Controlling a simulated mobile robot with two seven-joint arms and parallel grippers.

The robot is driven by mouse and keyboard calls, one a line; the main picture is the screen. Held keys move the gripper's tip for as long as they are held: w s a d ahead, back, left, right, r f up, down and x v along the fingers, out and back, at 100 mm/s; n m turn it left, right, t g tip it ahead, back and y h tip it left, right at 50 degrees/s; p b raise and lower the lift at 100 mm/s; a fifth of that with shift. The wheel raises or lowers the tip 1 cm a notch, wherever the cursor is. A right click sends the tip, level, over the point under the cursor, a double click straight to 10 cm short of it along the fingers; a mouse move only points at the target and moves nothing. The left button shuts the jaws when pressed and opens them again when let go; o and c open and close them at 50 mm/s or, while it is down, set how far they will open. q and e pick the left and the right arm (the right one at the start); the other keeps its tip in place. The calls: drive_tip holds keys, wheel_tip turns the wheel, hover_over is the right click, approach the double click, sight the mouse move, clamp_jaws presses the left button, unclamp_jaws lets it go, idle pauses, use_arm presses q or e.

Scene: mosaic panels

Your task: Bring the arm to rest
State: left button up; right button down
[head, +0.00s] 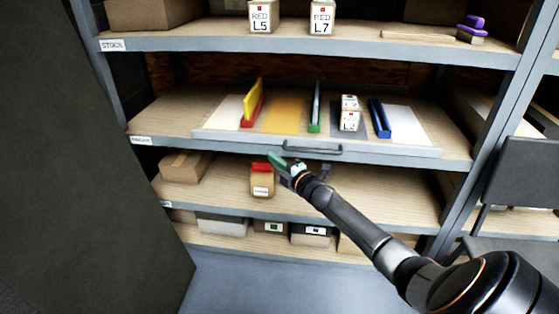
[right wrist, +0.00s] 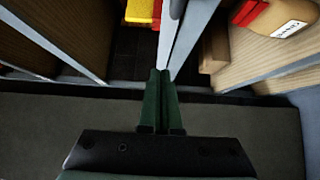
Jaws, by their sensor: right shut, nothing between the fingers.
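My right arm (head: 355,228) reaches in from the lower right in the head view. Its gripper (head: 274,158) is in front of the shelf unit, just below the front edge of the pull-out tray (head: 225,137) and its handle. The right wrist view shows the two green fingers (right wrist: 159,80) pressed together with nothing between them. My left gripper is in neither view.
A tan bag with a red top (head: 262,184) stands on the shelf just below the gripper. The tray holds a yellow panel in a red holder (head: 252,108), green and blue holders and white boxes (head: 349,115). A dark panel (head: 80,180) fills the left; a chair (head: 518,170) stands right.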

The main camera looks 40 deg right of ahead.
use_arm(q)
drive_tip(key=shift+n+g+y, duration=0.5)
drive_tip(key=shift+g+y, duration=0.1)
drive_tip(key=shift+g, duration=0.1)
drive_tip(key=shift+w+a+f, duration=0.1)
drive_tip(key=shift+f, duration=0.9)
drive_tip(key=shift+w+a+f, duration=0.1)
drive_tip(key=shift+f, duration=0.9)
use_arm(e)
drive_tip(key=shift+s+a, duration=0.15)
drive_tip(key=shift+s, duration=1.2)
